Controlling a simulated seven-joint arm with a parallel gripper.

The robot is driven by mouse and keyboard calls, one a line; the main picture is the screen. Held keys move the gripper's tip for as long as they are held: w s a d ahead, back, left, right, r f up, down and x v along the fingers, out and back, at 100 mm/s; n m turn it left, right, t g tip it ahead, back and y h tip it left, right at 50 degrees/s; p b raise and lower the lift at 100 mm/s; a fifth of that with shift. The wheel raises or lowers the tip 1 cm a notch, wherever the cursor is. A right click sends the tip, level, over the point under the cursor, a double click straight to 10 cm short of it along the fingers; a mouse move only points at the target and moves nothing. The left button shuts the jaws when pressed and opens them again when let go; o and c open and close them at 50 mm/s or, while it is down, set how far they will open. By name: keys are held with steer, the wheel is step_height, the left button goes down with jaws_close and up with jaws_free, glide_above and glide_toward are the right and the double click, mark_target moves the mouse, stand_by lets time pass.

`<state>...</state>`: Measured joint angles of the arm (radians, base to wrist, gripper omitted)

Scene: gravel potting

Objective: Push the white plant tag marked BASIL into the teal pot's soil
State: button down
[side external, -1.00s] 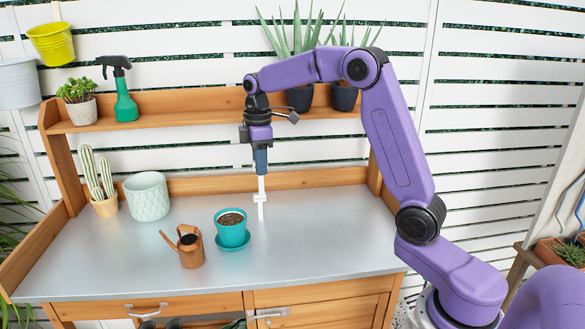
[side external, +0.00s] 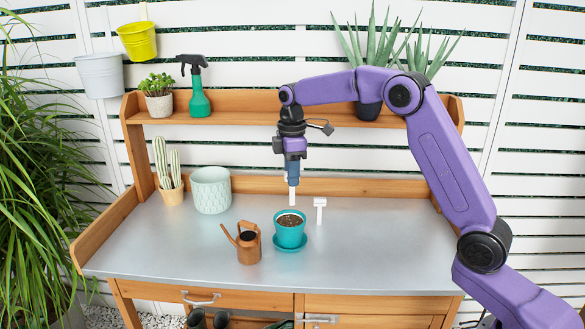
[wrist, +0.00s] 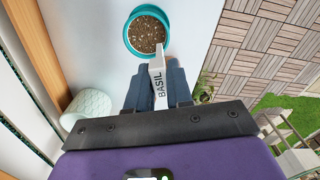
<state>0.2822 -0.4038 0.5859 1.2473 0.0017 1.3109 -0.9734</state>
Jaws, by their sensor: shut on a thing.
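The white plant tag (wrist: 158,82) shows the word BASIL in the wrist view. My gripper (side external: 292,182) is shut on its upper part, and the tag hangs upright below the fingers in the side view (side external: 292,197). The teal pot (side external: 290,236) stands on a teal saucer (side external: 291,249) and holds dark, speckled soil (side external: 290,220). The tag's lower end is close to the pot's back rim in the side view, apparently above it; the exact gap cannot be told. In the wrist view the tag points toward the pot's soil (wrist: 147,34).
A small white stand (side external: 320,208) is right of the pot. A copper watering can (side external: 248,243) stands close on its left. A pale green planter (side external: 211,190) and a potted cactus (side external: 169,181) are at the back left. The bench's right side is clear.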

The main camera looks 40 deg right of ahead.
mark_target(292, 195)
steer(key=shift+f, duration=3.2)
steer(key=shift+f, duration=1.5)
stand_by(3.3)
